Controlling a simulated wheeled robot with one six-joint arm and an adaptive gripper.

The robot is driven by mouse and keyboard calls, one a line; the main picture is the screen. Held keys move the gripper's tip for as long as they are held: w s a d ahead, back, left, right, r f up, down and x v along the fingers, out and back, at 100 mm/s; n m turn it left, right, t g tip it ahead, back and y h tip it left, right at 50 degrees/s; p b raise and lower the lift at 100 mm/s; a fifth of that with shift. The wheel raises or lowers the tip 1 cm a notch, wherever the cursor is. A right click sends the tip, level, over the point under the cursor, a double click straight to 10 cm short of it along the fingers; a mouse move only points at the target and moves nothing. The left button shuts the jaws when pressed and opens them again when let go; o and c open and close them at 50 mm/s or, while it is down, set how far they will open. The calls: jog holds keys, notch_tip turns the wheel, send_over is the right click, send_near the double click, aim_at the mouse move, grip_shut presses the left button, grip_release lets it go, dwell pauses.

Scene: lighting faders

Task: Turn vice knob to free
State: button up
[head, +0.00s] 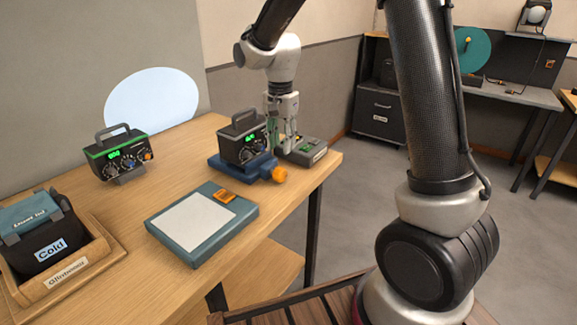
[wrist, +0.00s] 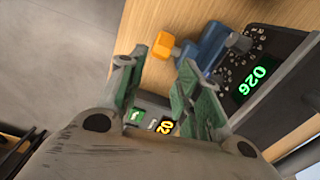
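The blue vice (head: 232,168) sits on the wooden bench in the head view, with a black dial box (head: 241,148) standing in it. Its orange knob (head: 279,175) sticks out at the front right. In the wrist view the orange knob (wrist: 163,46) and part of the blue vice (wrist: 213,42) show beyond my fingertips. My gripper (head: 283,138) points down beside the dial box, behind the knob. In the wrist view my gripper (wrist: 157,68) has its green-padded fingers apart with nothing held between them. The knob's marking is not readable.
A grey box (head: 313,155) lies close below my gripper, near the bench's right edge. Another dial box (head: 118,157) stands at left. A teal-framed pad (head: 157,228) with an orange clip lies in front. A wooden tray (head: 95,250) holds a black "Cold" bag.

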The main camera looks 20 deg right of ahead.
aim_at(279, 174)
jog(key=shift+f+m, duration=0.1)
jog(key=shift+m, duration=0.3)
jog(key=shift+f, duration=0.2)
notch_tip(279, 174, down, 7)
jog(key=shift+f, duration=0.2)
jog(key=shift+c, duration=0.4)
jog(key=c, duration=0.7)
